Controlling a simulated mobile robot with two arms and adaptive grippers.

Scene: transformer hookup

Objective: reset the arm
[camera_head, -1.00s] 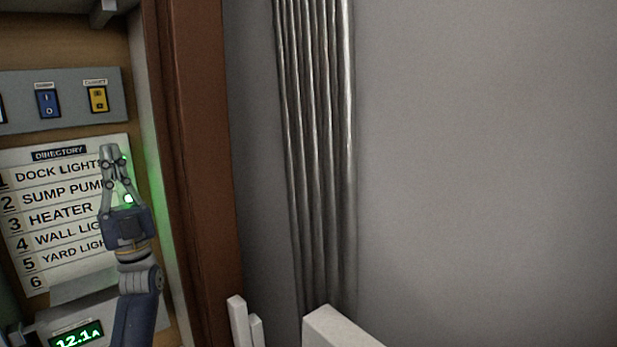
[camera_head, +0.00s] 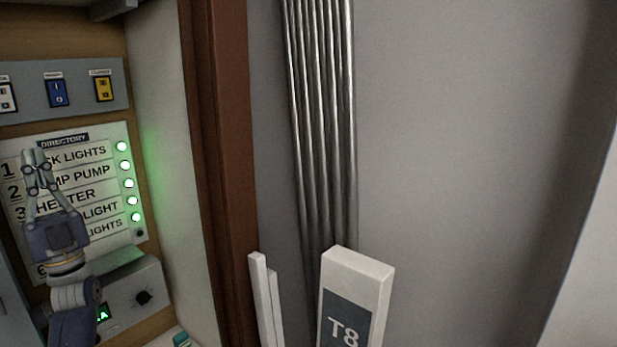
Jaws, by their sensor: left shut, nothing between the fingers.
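My left gripper (camera_head: 35,160) is at the left of the head view, pointing up, with its fingers together and nothing between them. It is in front of the white directory board (camera_head: 95,238) and hides part of the lettering. Its arm comes up from the lower left edge. I cannot tell if the fingers touch the board. My right gripper does not show.
Several green lights (camera_head: 128,184) glow on the board's right side. Above are a blue switch (camera_head: 57,92) and a yellow switch (camera_head: 104,88). Below is a grey box with a black knob (camera_head: 144,297). A brown post (camera_head: 222,180), metal conduits (camera_head: 325,130) and a white T8 block (camera_head: 372,268) stand to the right.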

